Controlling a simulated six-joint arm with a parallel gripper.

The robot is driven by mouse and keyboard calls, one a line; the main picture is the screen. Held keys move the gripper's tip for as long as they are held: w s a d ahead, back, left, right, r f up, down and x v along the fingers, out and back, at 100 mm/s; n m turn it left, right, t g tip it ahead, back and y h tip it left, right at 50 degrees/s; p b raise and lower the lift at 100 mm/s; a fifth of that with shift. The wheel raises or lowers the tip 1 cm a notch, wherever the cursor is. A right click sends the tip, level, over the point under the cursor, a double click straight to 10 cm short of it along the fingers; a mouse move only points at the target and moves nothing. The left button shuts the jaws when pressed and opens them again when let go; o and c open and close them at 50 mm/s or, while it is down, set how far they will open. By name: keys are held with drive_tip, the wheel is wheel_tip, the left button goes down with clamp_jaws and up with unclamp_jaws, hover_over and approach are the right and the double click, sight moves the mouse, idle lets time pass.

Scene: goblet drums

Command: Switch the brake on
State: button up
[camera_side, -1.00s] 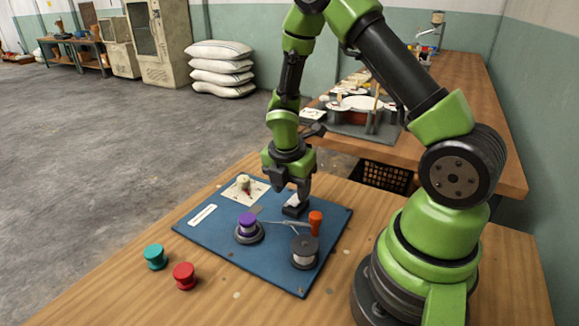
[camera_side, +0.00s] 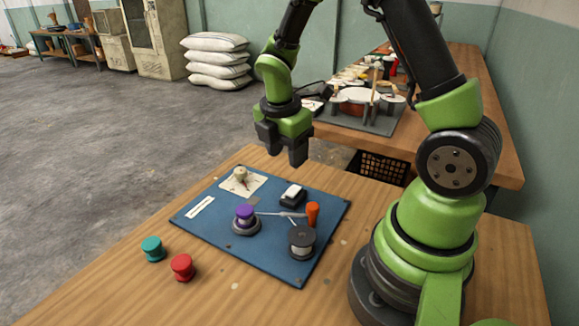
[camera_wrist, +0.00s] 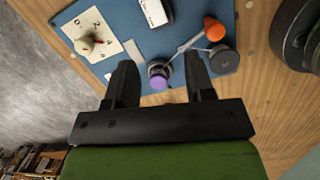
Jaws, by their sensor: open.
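A switch with a white rocker in a black housing (camera_side: 292,195) sits on the blue board (camera_side: 195,218); it is partly cut off at the top of the wrist view (camera_wrist: 155,12). I cannot tell which way the rocker is tipped. My gripper (camera_side: 286,158) is open and empty in the air above the board's far side, apart from the switch. Its two fingers show in the wrist view (camera_wrist: 159,62).
The board also carries a purple-topped spool (camera_side: 245,215), a grey spool (camera_side: 302,241) and an orange-handled lever (camera_side: 312,213). The drum fixture (camera_side: 355,110) is on the table behind.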

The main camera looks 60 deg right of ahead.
sight(293, 190)
drive_tip(key=d+f+m, duration=0.1)
drive_tip(key=f+m, duration=0.2)
drive_tip(key=m, duration=0.8)
drive_tip(key=d+f+m+y, duration=0.1)
drive_tip(key=f+m, duration=0.2)
drive_tip(key=m, duration=0.8)
drive_tip(key=d+f+m, duration=0.1)
drive_tip(key=f+m, duration=0.3)
drive_tip(key=m, duration=0.7)
drive_tip(key=shift+y, duration=0.4)
clamp_jaws()
